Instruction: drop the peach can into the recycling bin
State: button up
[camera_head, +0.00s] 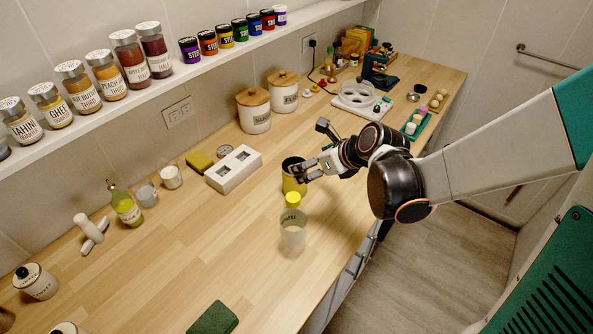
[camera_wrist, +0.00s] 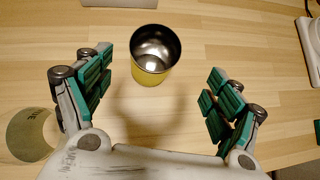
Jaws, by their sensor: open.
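A yellow can (camera_head: 291,186) with an open top stands upright on the wooden counter (camera_head: 190,270); I take it for the peach can, though no label is readable. In the wrist view the can (camera_wrist: 152,76) shows its empty, shiny inside and sits ahead of and between my fingers. My gripper (camera_head: 312,150) is open, close to the can in the head view, and partly covers it. In the wrist view my gripper (camera_wrist: 157,92) has its fingers wide apart with nothing between the tips. No recycling bin is seen in either view.
A clear container with a yellow lid (camera_head: 293,232) stands just in front of the can. A white two-slot block (camera_head: 234,168) and lidded canisters (camera_head: 254,112) stand behind. A dark green cloth or sponge (camera_head: 213,318) lies at the front. Jars line the shelf (camera_head: 200,72). Floor (camera_head: 430,270) shows at right.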

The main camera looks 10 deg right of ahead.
jog(key=b, duration=0.2)
send_near(288, 171)
jog(key=x, duration=0.4)
jog(key=shift+w+d+r, duration=0.1)
jog(key=shift+w+d, duration=0.1)
jog(key=x, duration=0.1)
jog(key=b+x, duration=0.1)
jog(key=x, duration=0.1)
jog(key=b+x, duration=0.1)
jog(key=shift+s+a+f, duration=0.2)
jog(key=shift+a, duration=0.15)
jog(key=shift+w+a+f, duration=0.15)
jog(key=shift+w+f, duration=0.15)
jog(key=shift+w, duration=0.05)
jog(key=shift+r, duration=0.1)
jog(key=shift+c, duration=0.3)
jog(key=c, duration=1.1)
jog(key=shift+c, duration=0.7)
